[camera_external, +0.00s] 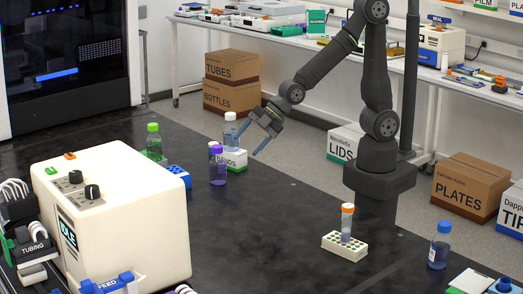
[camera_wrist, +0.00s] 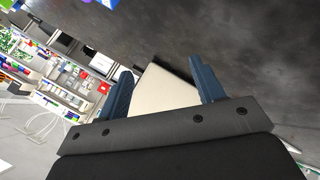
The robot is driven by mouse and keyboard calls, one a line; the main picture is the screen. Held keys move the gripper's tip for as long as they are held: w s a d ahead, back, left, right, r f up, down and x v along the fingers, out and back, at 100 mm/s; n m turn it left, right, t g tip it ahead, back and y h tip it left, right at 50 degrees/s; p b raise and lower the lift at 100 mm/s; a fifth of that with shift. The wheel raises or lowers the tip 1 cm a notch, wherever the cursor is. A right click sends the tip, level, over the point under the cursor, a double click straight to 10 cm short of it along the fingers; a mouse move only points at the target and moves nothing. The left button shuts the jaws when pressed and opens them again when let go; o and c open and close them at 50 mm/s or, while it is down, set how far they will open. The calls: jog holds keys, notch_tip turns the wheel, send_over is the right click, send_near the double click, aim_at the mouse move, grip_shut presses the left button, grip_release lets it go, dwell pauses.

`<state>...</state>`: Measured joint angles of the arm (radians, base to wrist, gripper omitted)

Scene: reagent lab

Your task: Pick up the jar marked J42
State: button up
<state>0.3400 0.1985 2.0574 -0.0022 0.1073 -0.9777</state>
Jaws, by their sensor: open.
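No J42 mark is readable in either view, so I cannot tell which jar it is. In the external view, a green-capped jar (camera_external: 153,144) stands behind the white machine. Another blue-capped jar (camera_external: 439,247) with bluish contents stands at the right front. My gripper (camera_external: 246,145) is open and empty, above the bench beside the clear jar. Its fingers also show in the wrist view (camera_wrist: 160,68).
A white machine (camera_external: 118,215) fills the left front of the dark bench. A blue block (camera_external: 178,178) lies beside it. The bench middle (camera_external: 275,205) is clear. In the wrist view, a pale block (camera_wrist: 160,92) shows between and beyond the fingers.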

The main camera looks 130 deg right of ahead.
jog(key=s+d+m+g, duration=0.1)
jog(key=d+m+g, duration=0.5)
jog(key=d, duration=1)
jog(key=m+g+y, duration=0.2)
jog(key=m, duration=1.1)
send_near(214, 143)
notch_tip(214, 143, down, 5)
jog(key=shift+w+a+f, duration=0.1)
jog(key=shift+a, duration=0.05)
jog(key=shift+w+d+f, duration=0.1)
jog(key=shift+d+f, duration=0.1)
jog(key=shift+f, duration=0.8)
jog(key=shift+w+d+f, duration=0.1)
jog(key=shift+d+f, duration=0.1)
jog(key=shift+f, duration=0.8)
jog(key=shift+w+d+f, duration=0.1)
jog(key=shift+d+f, duration=0.1)
jog(key=shift+f, duration=0.75)
jog(key=c, duration=1.1)
